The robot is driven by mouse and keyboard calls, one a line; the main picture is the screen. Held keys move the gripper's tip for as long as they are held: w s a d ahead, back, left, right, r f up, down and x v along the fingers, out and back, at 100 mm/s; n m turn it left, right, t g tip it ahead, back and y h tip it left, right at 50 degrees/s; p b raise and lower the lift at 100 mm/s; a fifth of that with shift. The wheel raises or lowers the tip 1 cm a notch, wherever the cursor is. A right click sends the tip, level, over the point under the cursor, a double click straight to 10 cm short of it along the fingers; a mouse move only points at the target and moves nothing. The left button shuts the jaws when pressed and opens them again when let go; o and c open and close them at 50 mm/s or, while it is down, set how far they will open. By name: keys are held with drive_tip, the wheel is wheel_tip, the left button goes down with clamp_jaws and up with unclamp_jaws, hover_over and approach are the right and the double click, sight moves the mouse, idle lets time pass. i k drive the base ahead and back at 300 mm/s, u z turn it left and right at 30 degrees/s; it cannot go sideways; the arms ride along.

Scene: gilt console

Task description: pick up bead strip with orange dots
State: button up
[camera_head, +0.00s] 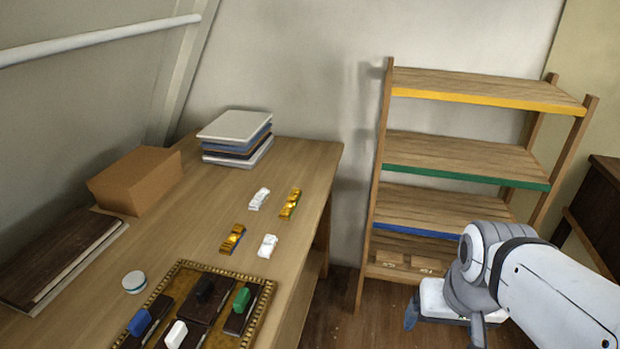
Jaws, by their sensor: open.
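Several small strips lie apart on the wooden desk (190,225). Two are gold: a nearer gold strip (232,239) with what looks like an orange-yellow spot, and a farther gold strip (290,204) with a hint of green. Two are white: a farther white strip (259,199) and a nearer white strip (267,246). The dots are too small to tell which strip is the one with orange dots. My gripper (444,325) is open and empty, off the desk to the right, in front of the shelf unit, its fingers pointing down.
A gilt-edged tray (262,318) with dark blocks and coloured handles lies at the desk's front. A round white tin (134,282), cardboard box (137,180), dark boards (58,258) and a stack of panels (236,136) are on the desk. A wooden shelf unit (470,150) stands right.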

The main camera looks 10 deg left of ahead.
sight(270, 242)
drive_tip(key=k, duration=1.25)
drive_tip(key=z, duration=0.3)
drive_tip(key=i, duration=1.95)
drive_tip(key=u, duration=0.9)
